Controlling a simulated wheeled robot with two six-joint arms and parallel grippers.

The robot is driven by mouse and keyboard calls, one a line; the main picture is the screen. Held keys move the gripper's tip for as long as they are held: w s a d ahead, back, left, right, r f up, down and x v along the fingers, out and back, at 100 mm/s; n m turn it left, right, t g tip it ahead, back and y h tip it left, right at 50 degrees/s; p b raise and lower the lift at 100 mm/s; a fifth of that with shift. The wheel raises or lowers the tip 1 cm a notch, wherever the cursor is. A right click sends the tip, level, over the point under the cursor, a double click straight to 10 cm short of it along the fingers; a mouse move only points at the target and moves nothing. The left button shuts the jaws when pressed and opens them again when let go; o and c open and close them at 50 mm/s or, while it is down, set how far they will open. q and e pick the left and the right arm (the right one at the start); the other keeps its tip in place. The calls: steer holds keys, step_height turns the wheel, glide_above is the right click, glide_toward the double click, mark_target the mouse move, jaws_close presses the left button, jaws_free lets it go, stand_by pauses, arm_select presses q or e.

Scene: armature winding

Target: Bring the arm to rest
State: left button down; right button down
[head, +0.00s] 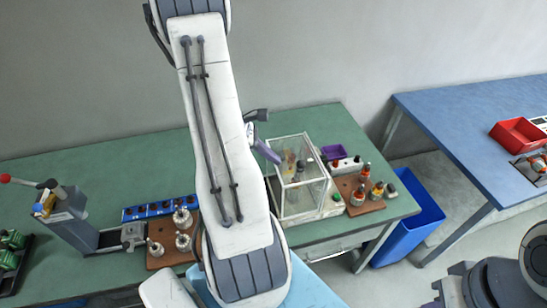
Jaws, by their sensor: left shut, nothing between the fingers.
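My left arm (215,120) fills the middle of the head view, in front of the green bench (100,150). A small grey-purple part that looks like my left gripper (267,152) shows just to the right of the arm. It appears shut and empty, above the bench beside a clear-walled box (300,185). The arm hides much of it, so its fingers are hard to make out. My right gripper is not in view.
A press with a red-knobbed lever (65,215) and a brown board with metal parts (160,255) stand left of the arm. A second brown board (355,205) is at the right. A blue bin (415,220) stands between the green bench and a blue table (465,115) with a red tray (515,135).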

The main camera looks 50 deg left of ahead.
arm_select(q)
steer(key=b+v, duration=0.2)
steer(key=v, duration=0.7)
steer(key=w+d+f+m+g+b, duration=0.1)
steer(key=w+d+m+g, duration=0.2)
steer(key=d+m, duration=0.7)
steer(key=w+d+m+g+b, duration=0.25)
steer(key=d+m, duration=0.35)
steer(key=d, duration=0.7)
steer(key=s+d+f+m+y+b, duration=0.2)
steer(key=s+d+f+m+y, duration=0.1)
steer(key=s+d+m, duration=1)
steer(key=d+m+y, duration=0.1)
steer(key=d+m, duration=0.3)
steer(key=m, duration=0.2)
steer(key=shift+g+b, duration=0.35)
steer(key=shift+b, duration=0.05)
